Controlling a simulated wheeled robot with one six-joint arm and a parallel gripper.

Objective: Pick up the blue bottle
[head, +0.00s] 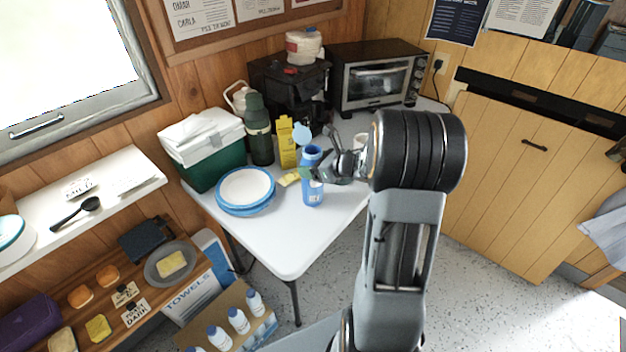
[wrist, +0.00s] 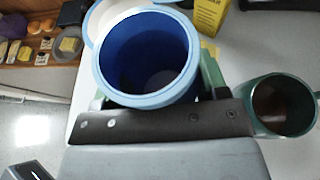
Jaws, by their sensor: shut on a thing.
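The blue bottle (head: 313,190) is upright at the white table, right of the stacked plates. I cannot tell whether its base touches the tabletop. In the wrist view its round open mouth and dark blue inside (wrist: 147,60) face my camera. My gripper (head: 311,174) comes in from the right and is shut around the bottle's side. In the wrist view the green fingers of my gripper (wrist: 156,92) lie on either side of the bottle, partly hidden by its rim. A light blue round shape (head: 301,132) shows just above the bottle in the head view.
Blue-rimmed plates (head: 246,188), a green cooler (head: 205,150), a dark green flask (head: 258,130) and a yellow box (head: 286,142) stand close by. A dark green mug (wrist: 283,105) is beside my gripper. The table's front corner (head: 290,250) is clear.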

